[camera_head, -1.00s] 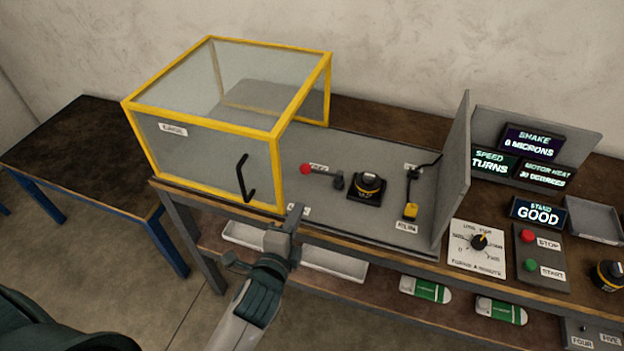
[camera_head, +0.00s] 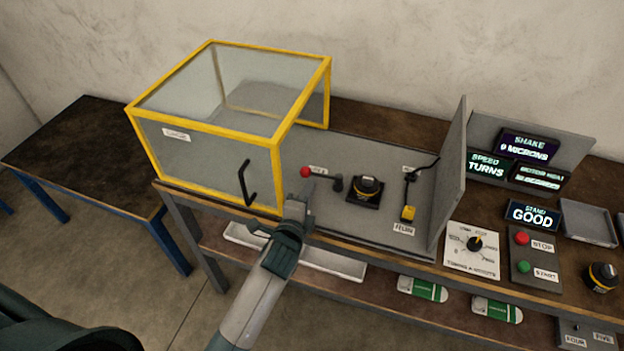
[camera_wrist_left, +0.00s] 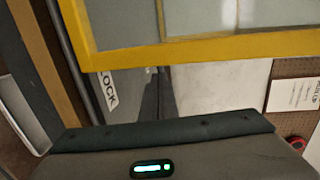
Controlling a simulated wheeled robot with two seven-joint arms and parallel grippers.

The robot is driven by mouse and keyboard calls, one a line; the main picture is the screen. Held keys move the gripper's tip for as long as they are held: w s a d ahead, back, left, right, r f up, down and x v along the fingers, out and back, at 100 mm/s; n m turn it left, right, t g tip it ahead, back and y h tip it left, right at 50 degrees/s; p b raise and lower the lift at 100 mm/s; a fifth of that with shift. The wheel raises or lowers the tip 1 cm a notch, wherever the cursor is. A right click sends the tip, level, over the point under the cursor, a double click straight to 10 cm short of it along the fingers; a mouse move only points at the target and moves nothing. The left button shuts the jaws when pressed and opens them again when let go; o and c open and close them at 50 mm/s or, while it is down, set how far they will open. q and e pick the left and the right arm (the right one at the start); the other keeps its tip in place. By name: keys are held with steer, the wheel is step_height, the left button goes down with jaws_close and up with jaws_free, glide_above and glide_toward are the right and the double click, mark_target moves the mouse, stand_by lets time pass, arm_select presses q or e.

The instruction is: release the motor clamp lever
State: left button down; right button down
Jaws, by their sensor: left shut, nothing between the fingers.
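The motor clamp lever has a red knob (camera_head: 305,172) and a dark pivot post (camera_head: 338,183) on the grey bench plate. The black motor (camera_head: 366,188) sits on its mount just right of the post. My left gripper (camera_head: 308,188) is shut and empty, with its tips just in front of and below the red knob. It hides part of the lever's rod, and I cannot tell whether it touches. In the left wrist view my fingers (camera_wrist_left: 150,95) point at the plate beside a LOCK label (camera_wrist_left: 107,88). My right gripper is out of view.
A yellow-framed clear cage (camera_head: 205,150) with a black handle (camera_head: 247,183) stands close left of my gripper. A grey upright panel (camera_head: 452,175) closes the plate's right side. A black lever with a yellow end (camera_head: 408,213) stands before it. Displays and buttons lie further right.

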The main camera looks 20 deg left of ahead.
mark_target(315, 175)
arm_select(q)
steer(key=shift+w+f+p, duration=0.2)
steer(key=shift+w, duration=0.65)
steer(key=shift+w+f+p, duration=0.15)
steer(key=shift+w+p, duration=0.05)
steer(key=shift+w, duration=0.6)
